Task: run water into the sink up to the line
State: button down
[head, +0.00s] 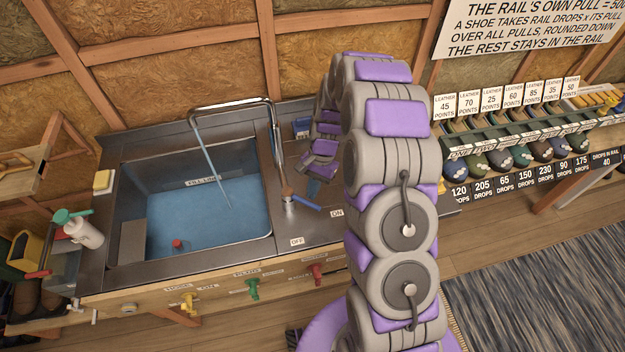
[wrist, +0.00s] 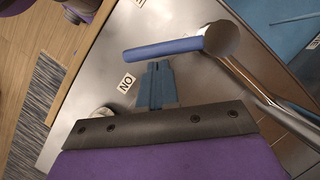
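The steel sink (head: 125,190) holds blue water (head: 205,222), its surface close below the FILL LINE label (head: 203,181) on the back wall. A stream runs from the tall curved faucet (head: 232,103) into it. The tap lever (head: 305,201), with a blue handle, points toward the ON label (head: 337,213) and away from the OFF label (head: 297,241). The handle also shows in the wrist view (wrist: 165,48). My gripper (head: 313,188) is low over the counter beside the lever. In the wrist view its blue fingers (wrist: 157,85) look together, apart from the handle, with nothing visible between them.
A red-topped object (head: 177,246) is in the sink. A yellow sponge (head: 103,181) and a soap bottle (head: 84,232) are at the left. Yellow, green and red valves (head: 252,288) line the front. A shoe rack (head: 520,145) stands right. My arm hides some counter.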

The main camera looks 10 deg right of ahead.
aim_at(311, 203)
jog(key=s+m+p, duration=0.1)
jog(key=s+a+m+t+p, duration=0.1)
jog(key=m, duration=0.1)
jog(key=s+m+y+p, duration=0.1)
jog(key=p, duration=0.1)
jog(key=shift+a+r+m, duration=0.2)
jog(key=shift+a+m, duration=0.05)
jog(key=shift+m, duration=0.15)
jog(key=a+m+p, duration=0.1)
jog(key=s+m+t+p, duration=0.1)
jog(key=m, duration=0.1)
jog(key=a+m+t+p, duration=0.1)
jog(key=m, duration=0.1)
jog(key=shift+s+a+f+p, duration=0.2)
jog(key=shift+s+a+p, duration=0.1)
jog(key=shift+s, duration=0.05)
